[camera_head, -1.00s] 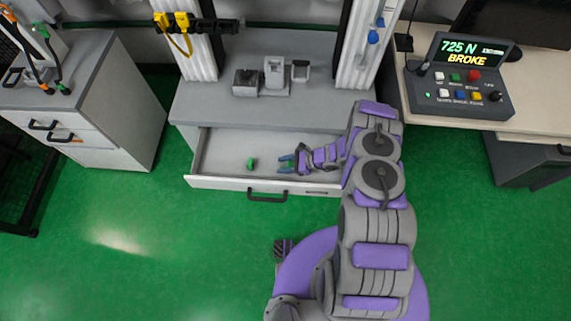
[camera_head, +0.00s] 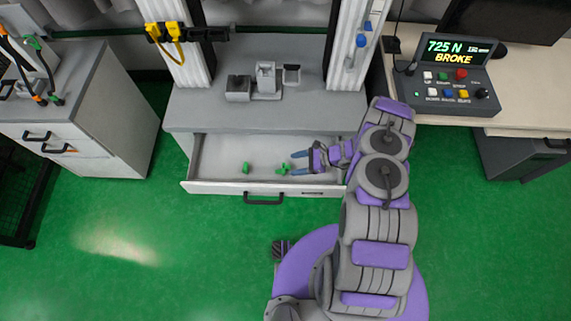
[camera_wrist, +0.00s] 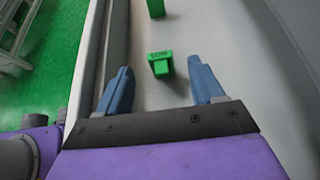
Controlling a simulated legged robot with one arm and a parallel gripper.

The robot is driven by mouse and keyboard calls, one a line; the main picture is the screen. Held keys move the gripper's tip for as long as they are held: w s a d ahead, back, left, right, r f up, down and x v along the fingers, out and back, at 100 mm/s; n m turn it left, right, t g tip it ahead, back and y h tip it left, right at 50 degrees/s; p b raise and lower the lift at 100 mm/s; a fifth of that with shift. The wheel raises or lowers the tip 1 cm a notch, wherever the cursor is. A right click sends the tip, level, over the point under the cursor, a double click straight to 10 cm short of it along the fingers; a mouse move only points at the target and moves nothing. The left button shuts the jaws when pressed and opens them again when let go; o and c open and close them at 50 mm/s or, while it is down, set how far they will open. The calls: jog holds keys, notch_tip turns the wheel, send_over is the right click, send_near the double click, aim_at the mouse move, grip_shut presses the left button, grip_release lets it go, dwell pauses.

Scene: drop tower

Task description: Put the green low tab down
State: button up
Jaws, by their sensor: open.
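The green low tab (camera_wrist: 161,64), with lettering that seems to read LOW on its end, lies on the floor of the open drawer (camera_head: 218,155). It also shows in the head view (camera_head: 282,169), just left of my fingertips. My gripper (camera_head: 297,163) is open and empty, low inside the drawer. In the wrist view the tab sits just ahead of the gap between the two blue fingers, apart from both. A second green piece (camera_wrist: 156,8) lies farther ahead on the drawer floor, and shows to the left in the head view (camera_head: 245,168).
The drawer's front wall with its handle (camera_head: 263,199) runs close beside my gripper. Above is the grey bench with the test fixture (camera_head: 265,82) between white columns. A control box (camera_head: 452,75) reading 725 N BROKE stands at right. The drawer's left part is clear.

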jog(key=v, duration=0.4)
jog(key=s+a+r+n+g+h, duration=0.1)
jog(key=a+r+n+g, duration=0.15)
jog(key=r, duration=0.75)
jog(key=s+a+r+n+g+h, duration=0.1)
jog(key=r+n, duration=0.3)
jog(key=r, duration=0.7)
jog(key=s+a+r+n+g, duration=0.15)
jog(key=r+n, duration=0.25)
jog(key=r, duration=0.6)
jog(key=s+d+r+n+h, duration=0.2)
jog(key=s+r+n+h, duration=0.3)
jog(key=s+r, duration=0.7)
jog(key=s+d+r+n+t+h, duration=0.1)
jog(key=s+d+r+h, duration=0.1)
jog(key=s, duration=0.5)
jog(key=s+d+r+n+t+h, duration=0.1)
jog(key=s+d+r+n+h, duration=0.1)
jog(key=s+d, duration=0.4)
jog(key=shift+s+d+r+t+h+p, duration=0.35)
jog(key=shift+s+r+h, duration=0.25)
jog(key=shift+s+r, duration=0.4)
jog(key=shift+a, duration=0.1)
